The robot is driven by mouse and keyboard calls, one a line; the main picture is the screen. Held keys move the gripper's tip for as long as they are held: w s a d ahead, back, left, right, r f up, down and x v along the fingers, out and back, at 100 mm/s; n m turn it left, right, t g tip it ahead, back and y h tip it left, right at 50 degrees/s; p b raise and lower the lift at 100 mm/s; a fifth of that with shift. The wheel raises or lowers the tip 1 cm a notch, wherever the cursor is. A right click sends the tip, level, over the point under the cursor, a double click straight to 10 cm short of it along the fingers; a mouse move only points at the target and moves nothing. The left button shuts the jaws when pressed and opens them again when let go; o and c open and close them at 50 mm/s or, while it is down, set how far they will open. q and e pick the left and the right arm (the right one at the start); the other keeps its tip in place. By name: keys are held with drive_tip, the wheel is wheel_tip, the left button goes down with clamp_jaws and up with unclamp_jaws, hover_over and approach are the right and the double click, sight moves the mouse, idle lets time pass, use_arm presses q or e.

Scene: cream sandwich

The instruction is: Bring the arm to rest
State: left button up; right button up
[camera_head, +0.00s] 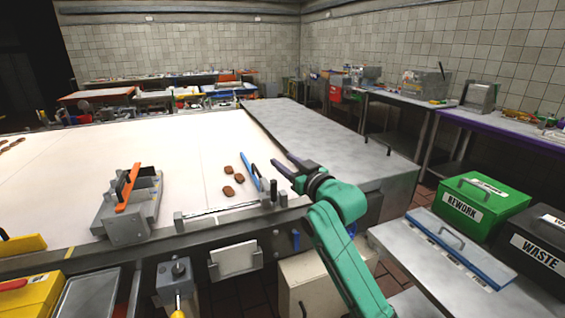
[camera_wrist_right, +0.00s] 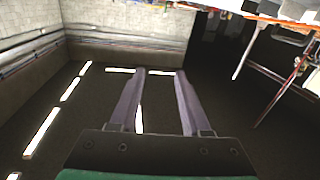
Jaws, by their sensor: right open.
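My right arm, green, comes in from the bottom right in the head view. Its gripper (camera_head: 290,165) hangs over the right edge of the white belt, close to a blue-handled tool. In the right wrist view the gripper (camera_wrist_right: 160,72) shows two purple-grey fingers apart with nothing between them. They point toward a dark surface with bright strips. My left arm and gripper do not show in either view.
Several brown biscuits (camera_head: 229,190) lie on the white belt (camera_head: 190,150). A blue-handled tool (camera_head: 251,172) lies by them. A grey device with an orange handle (camera_head: 127,190) stands on the belt's near edge. Green REWORK (camera_head: 480,205) and black WASTE (camera_head: 540,245) bins stand at right.

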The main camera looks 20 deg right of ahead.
drive_tip(key=s+f+g+h, duration=0.1)
drive_tip(key=s+f+g, duration=0.1)
drive_tip(key=s+f, duration=0.35)
drive_tip(key=s+f+g+h, duration=0.1)
drive_tip(key=s+f+g, duration=0.2)
drive_tip(key=f, duration=0.6)
drive_tip(key=s+f+g, duration=0.2)
drive_tip(key=s+f, duration=0.3)
drive_tip(key=f, duration=0.3)
drive_tip(key=s+d+f+m+g+h, duration=0.1)
drive_tip(key=s+d+f+g, duration=0.3)
drive_tip(key=s, duration=0.6)
drive_tip(key=s+a+f+m+g+h, duration=0.1)
drive_tip(key=s+f+g, duration=0.2)
drive_tip(key=s+f, duration=0.5)
drive_tip(key=s+f+g, duration=0.1)
drive_tip(key=s+f, duration=0.2)
drive_tip(key=f, duration=0.8)
drive_tip(key=s+f, duration=0.2)
drive_tip(key=f, duration=0.9)
drive_tip(key=s+d+f+g, duration=0.1)
drive_tip(key=s+d+f, duration=0.2)
drive_tip(key=s+f, duration=1.1)
drive_tip(key=s, duration=0.2)
drive_tip(key=shift+s+n, duration=0.4)
drive_tip(key=shift+d, duration=0.1)
